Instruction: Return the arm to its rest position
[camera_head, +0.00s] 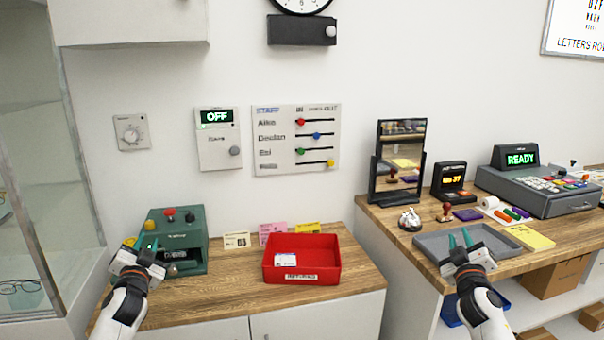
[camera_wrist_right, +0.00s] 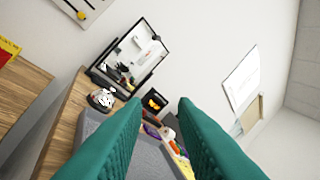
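My left gripper (camera_head: 144,246) is in front of the green machine (camera_head: 190,238) on the left wooden counter. Its two teal fingers stand a little apart with nothing seen between them. My right gripper (camera_head: 460,239) is over the grey tray (camera_head: 431,243) on the right counter. In the right wrist view its two teal fingers (camera_wrist_right: 160,112) are well apart and nothing is held between them. Both arms reach in from the bottom edge of the head view.
A red bin (camera_head: 268,270) stands on the left counter. The mirror (camera_head: 400,160), small display (camera_head: 449,178), stamp (camera_head: 446,212), yellow pad (camera_head: 528,237) and cash register (camera_head: 540,190) stand around the right gripper. A glass cabinet (camera_head: 30,150) is at far left. A gap separates the counters.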

